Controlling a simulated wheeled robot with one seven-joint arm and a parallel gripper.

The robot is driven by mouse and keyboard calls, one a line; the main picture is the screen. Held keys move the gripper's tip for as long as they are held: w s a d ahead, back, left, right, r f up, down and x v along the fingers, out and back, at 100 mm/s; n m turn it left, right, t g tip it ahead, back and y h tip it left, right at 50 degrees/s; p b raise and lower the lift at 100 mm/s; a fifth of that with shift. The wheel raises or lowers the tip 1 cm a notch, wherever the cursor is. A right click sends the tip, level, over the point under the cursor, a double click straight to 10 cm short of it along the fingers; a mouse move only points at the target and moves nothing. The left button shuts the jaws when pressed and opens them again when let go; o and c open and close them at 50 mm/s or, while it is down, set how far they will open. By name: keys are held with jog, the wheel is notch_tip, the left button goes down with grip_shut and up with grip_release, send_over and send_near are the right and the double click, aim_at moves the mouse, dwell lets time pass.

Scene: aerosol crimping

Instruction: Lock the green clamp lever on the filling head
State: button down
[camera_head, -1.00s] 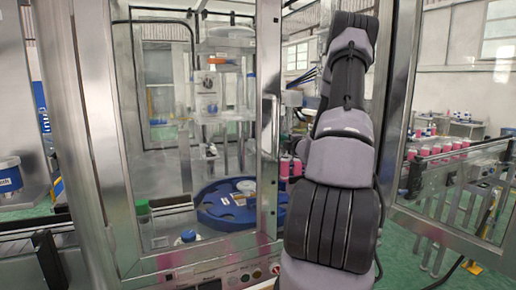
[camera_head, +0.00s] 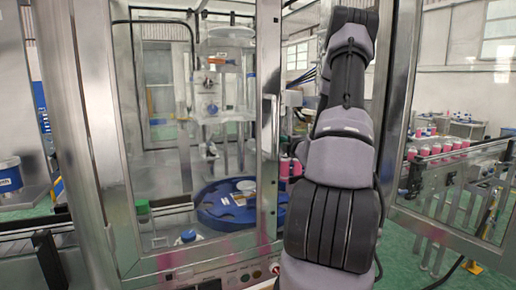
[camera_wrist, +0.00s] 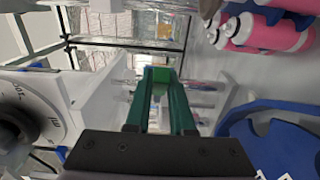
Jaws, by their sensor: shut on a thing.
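In the wrist view, the two long dark-green fingers of my gripper (camera_wrist: 160,88) reach forward and are closed on a bright green piece, which looks like the clamp lever (camera_wrist: 160,73). The fingers cover much of the lever, so I cannot tell its exact angle or whether it is locked. In the head view, my arm reaches up and into the machine, and it hides my gripper and the lever. The filling head itself is not clearly distinguishable.
A blue rotary table (camera_head: 228,216) stands inside the cabinet; its rim shows in the wrist view (camera_wrist: 262,112). Pink cans (camera_wrist: 262,36) are at its upper right. A white dial with a black knob (camera_wrist: 18,130) is close on the left. The metal door frame (camera_head: 268,150) stands beside my arm.

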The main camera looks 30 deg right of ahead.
jog(key=shift+a, duration=0.1)
jog(key=shift+s+a, duration=0.8)
jog(key=shift+a, duration=0.35)
jog(key=shift+s+a, duration=0.3)
jog(key=shift+a, duration=0.25)
jog(key=shift+s+a, duration=0.25)
jog(key=shift+a, duration=0.45)
jog(key=shift+s+a, duration=0.2)
jog(key=shift+a, duration=1)
